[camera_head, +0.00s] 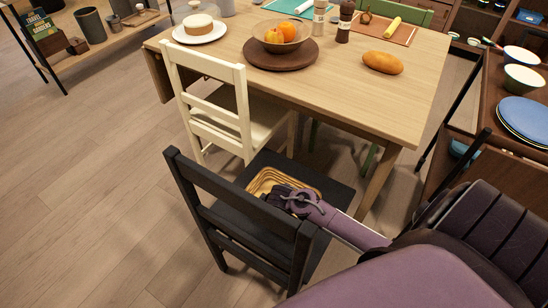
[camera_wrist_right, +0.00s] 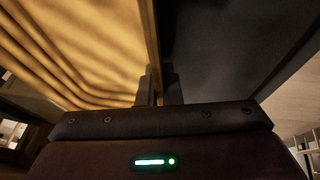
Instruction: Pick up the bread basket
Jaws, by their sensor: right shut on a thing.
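The bread basket (camera_head: 264,182), a tan ribbed tray-like basket, is at the seat of the black chair, partly covered by my right gripper (camera_head: 297,197). In the right wrist view the basket (camera_wrist_right: 75,50) fills the upper left, with its wall edge between the fingers of my right gripper (camera_wrist_right: 159,85). The right gripper is shut on that wall. I cannot tell whether the basket rests on the seat or is slightly raised. A loaf of bread (camera_head: 383,62) lies apart on the wooden table. My left gripper is not in view.
The black chair's backrest (camera_head: 240,215) stands in front of the basket. The table (camera_head: 345,92) holds a fruit bowl (camera_head: 281,35), a cake on a plate (camera_head: 199,31) and shakers. A cream chair (camera_head: 215,110) stands left; a shelf with blue plates (camera_head: 525,118) is at right. Floor at left is clear.

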